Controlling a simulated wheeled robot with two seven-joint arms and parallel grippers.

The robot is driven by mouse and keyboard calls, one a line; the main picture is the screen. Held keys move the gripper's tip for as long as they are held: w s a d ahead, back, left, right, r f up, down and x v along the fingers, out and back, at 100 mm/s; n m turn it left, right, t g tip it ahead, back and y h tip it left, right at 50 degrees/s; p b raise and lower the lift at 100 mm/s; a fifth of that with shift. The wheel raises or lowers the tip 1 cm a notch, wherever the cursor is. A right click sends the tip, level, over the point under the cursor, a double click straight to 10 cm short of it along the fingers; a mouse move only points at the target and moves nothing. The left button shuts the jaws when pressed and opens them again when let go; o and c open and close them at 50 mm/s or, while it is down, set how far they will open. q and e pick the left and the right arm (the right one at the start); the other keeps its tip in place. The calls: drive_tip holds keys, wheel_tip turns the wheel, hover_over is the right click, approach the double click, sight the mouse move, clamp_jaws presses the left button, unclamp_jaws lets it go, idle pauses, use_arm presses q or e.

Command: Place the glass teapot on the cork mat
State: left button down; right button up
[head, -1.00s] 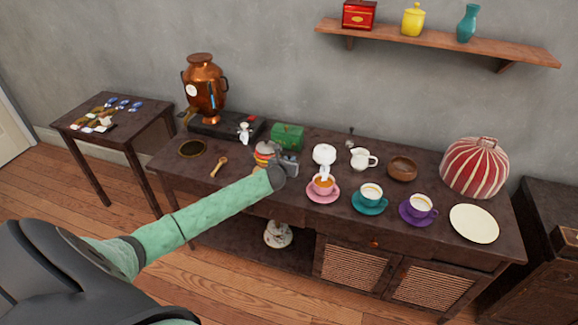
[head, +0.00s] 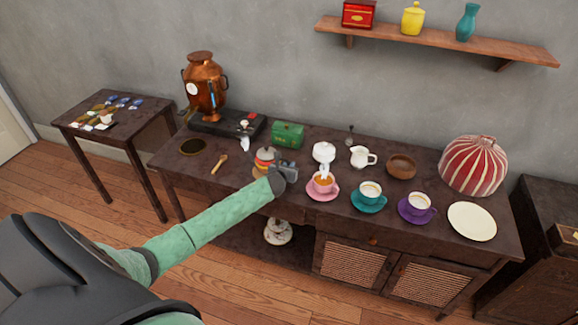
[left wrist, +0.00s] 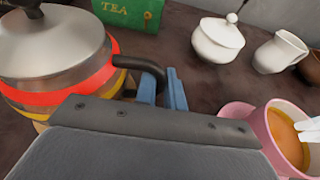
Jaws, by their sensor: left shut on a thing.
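The glass teapot (head: 265,160) has a metal lid and red and yellow bands. It stands upright at the middle left of the long table and also fills the upper left of the left wrist view (left wrist: 60,65). My left gripper (head: 284,168) is at its right side, with blue fingers (left wrist: 162,88) shut on its dark handle (left wrist: 143,66). A tan edge, seemingly the cork mat (head: 259,172), shows under the teapot; most of it is hidden. I cannot tell whether the teapot's base touches it. My right gripper is not in view.
A pink cup with tea (head: 322,184) and a white sugar bowl (head: 323,152) stand to the right. A green tea tin (head: 288,135) is behind. A copper samovar (head: 204,85), a wooden spoon (head: 219,164) and a dark round mat (head: 192,147) are left.

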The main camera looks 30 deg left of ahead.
use_arm(q)
drive_tip(key=c, duration=1.5)
unclamp_jaws()
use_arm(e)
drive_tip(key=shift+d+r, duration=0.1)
